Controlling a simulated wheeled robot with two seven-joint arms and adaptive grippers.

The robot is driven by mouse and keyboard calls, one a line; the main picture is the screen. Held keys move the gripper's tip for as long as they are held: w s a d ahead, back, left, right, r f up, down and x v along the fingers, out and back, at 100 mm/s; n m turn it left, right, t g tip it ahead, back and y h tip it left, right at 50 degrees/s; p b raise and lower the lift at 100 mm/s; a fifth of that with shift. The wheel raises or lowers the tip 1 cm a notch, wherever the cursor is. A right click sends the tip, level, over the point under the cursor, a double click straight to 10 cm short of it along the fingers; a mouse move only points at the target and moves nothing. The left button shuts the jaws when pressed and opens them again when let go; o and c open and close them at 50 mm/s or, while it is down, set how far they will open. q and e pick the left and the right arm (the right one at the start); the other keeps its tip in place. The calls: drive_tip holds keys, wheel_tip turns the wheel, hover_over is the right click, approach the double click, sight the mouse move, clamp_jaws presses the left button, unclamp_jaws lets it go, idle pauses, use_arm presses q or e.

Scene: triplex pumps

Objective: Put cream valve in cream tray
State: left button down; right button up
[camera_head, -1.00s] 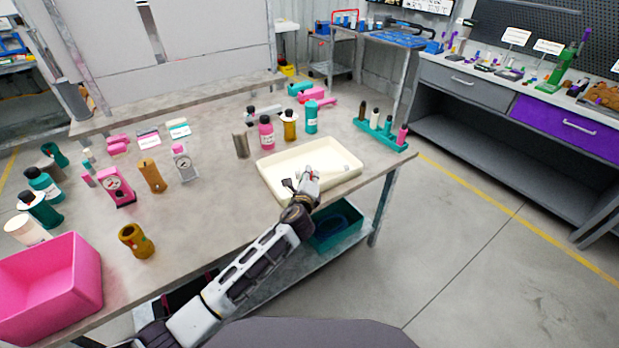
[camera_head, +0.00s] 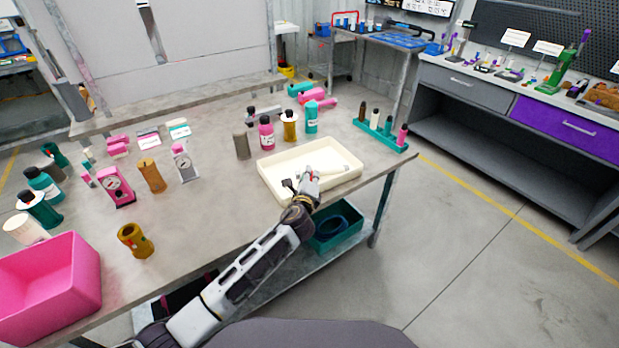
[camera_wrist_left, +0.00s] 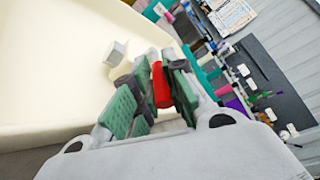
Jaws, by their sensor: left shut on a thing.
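The cream tray (camera_head: 267,178) lies near the right front edge of the table. It fills the left of the left wrist view (camera_wrist_left: 50,65). My left gripper (camera_head: 305,184) is at the tray's near side, low over its inside. In the left wrist view its green-padded fingers (camera_wrist_left: 153,100) are shut on the cream valve (camera_wrist_left: 141,70), which has a red cylindrical part and a pale block-like end. The valve is over the tray; I cannot tell whether it touches the floor. The fingers hide part of it. My right gripper is not in view.
A teal rack (camera_head: 381,134) with several small bottles stands right of the tray. Bottles (camera_head: 266,134) and a grey cylinder (camera_head: 241,145) stand behind it. A pink bin (camera_head: 50,285) is at the left front. A teal bin (camera_head: 338,238) sits below the table edge.

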use_arm(q)
drive_tip(key=shift+s+f, duration=0.25)
drive_tip(key=shift+f, duration=0.7)
drive_tip(key=c, duration=1.4)
unclamp_jaws()
drive_tip(key=shift+c, duration=0.2)
drive_tip(key=shift+f, duration=0.1)
drive_tip(key=shift+s, duration=0.15)
drive_tip(key=shift+o, duration=0.4)
drive_tip(key=shift+v, duration=1.9)
drive_tip(key=s+r, duration=0.3)
drive_tip(key=s, duration=0.4)
drive_tip(key=shift+a+r, duration=0.2)
drive_tip(key=shift+a, duration=0.2)
